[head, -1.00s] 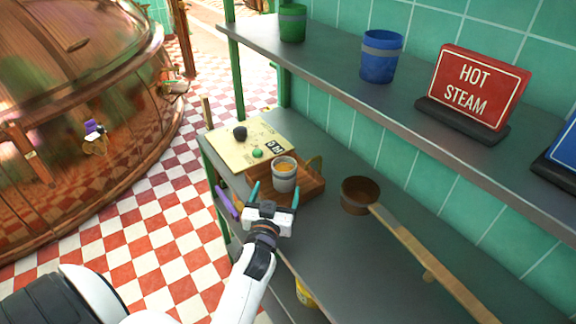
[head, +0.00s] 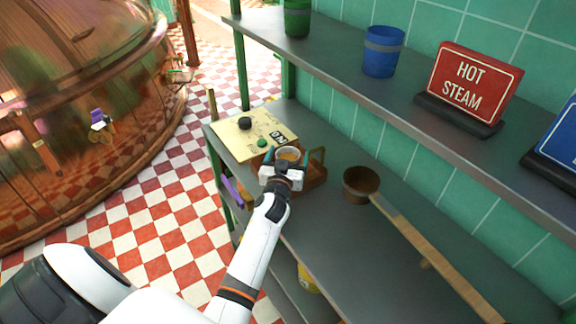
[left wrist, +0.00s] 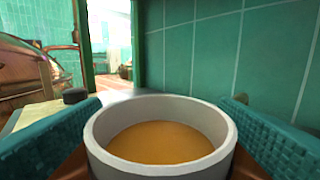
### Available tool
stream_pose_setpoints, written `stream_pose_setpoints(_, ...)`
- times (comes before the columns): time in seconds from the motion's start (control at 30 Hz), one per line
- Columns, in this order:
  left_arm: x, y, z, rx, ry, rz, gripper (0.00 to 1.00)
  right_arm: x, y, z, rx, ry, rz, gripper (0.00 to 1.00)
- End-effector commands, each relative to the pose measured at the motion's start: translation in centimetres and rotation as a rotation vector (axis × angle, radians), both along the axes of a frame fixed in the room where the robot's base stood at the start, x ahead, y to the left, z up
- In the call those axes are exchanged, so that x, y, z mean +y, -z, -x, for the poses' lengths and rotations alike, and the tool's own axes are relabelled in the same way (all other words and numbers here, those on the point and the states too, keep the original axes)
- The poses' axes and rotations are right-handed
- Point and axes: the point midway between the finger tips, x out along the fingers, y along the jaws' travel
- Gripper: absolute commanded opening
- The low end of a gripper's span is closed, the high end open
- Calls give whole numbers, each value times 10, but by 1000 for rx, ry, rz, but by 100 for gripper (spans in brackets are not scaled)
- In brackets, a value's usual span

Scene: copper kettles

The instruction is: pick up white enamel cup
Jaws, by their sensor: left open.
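The white enamel cup (head: 288,154) sits at the wooden tray (head: 318,172) on the shelf, mostly hidden behind my left gripper in the head view. In the left wrist view the cup (left wrist: 160,104) is upright, with orange-brown liquid inside. My left gripper (head: 286,160) is open, with one teal finger (left wrist: 50,135) left of the cup and the other (left wrist: 275,135) on its right. A narrow gap shows at the right; I cannot tell whether the left finger touches. My right gripper is not in view.
A yellowish board (head: 236,140) with a black knob (head: 245,123) and a green piece (head: 262,143) lies behind the tray. A long-handled copper ladle (head: 361,184) lies to the right. The upper shelf (head: 345,80) overhangs, holding a blue cup (head: 383,52) and red sign (head: 468,84).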

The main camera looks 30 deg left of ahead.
Motion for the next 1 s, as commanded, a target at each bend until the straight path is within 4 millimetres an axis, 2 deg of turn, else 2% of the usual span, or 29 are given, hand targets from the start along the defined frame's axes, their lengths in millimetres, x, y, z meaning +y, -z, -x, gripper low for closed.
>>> stream_pose_setpoints(0.1,0,0,0,0,0,0,82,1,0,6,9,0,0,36)
stream_pose_setpoints(0.3,0,0,1,0,0,0,49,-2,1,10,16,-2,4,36)
stream_pose_setpoints(0.4,0,0,1,0,0,0,37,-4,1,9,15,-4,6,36)
stream_pose_setpoints(0.67,0,-5,1,-1,0,-2,36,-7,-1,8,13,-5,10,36)
stream_pose_setpoints(0.77,1,-20,1,-3,0,-3,36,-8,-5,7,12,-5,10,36)
stream_pose_setpoints(1.0,0,-69,0,-6,1,-4,36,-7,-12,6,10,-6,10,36)
